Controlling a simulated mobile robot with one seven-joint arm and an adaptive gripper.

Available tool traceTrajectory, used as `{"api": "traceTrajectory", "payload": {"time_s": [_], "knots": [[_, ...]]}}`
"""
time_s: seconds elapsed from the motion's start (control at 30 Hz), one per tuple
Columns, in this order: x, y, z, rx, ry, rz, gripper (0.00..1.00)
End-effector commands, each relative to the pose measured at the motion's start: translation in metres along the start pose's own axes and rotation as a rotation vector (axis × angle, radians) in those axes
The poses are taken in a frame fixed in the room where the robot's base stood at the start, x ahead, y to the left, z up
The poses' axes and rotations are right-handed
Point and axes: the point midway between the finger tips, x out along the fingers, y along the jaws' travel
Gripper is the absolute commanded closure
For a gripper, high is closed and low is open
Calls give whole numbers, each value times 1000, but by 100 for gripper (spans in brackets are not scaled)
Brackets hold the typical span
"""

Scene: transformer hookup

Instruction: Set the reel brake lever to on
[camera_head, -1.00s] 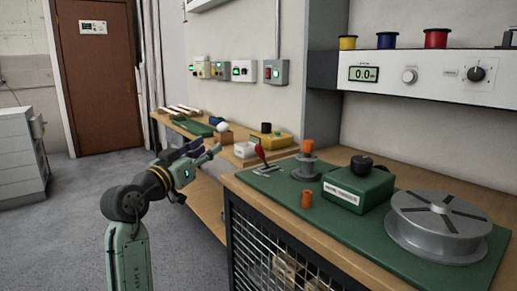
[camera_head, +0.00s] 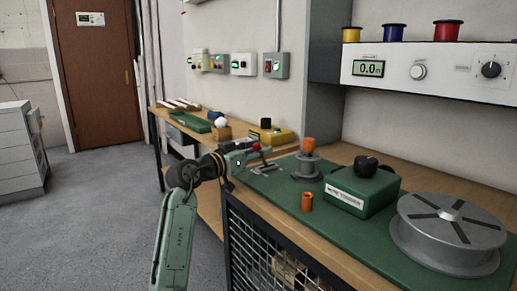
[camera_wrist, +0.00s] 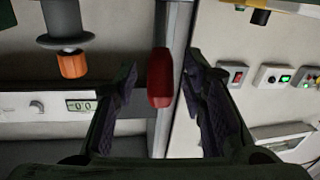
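The reel brake lever's red handle (camera_wrist: 160,78) stands between my gripper's two fingers in the wrist view, with gaps on both sides. My gripper (camera_head: 262,156) is open at the lever, over the left end of the green mat (camera_head: 283,183). In the head view it hides most of the lever, and only a little red shows. The lever's base and any on or off marking cannot be made out.
A grey spindle with an orange top (camera_head: 306,160) stands just right of my gripper. An orange cylinder (camera_head: 307,202), a green box with a black knob (camera_head: 362,187) and a large grey reel (camera_head: 448,233) stand farther right. A shelf unit (camera_head: 430,72) overhangs the bench.

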Motion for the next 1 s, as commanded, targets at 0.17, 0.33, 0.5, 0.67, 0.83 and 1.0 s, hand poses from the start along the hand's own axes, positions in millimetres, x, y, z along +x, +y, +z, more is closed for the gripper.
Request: {"api": "traceTrajectory", "payload": {"time_s": [0.17,0.33,0.5,0.67,0.83,1.0], "knots": [[6,0,0,1,1,-1,62],[6,0,0,1,1,-1,62],[5,0,0,1,1,-1,72],[5,0,0,1,1,-1,83],[5,0,0,0,1,-1,94],[5,0,0,0,1,-1,100]]}}
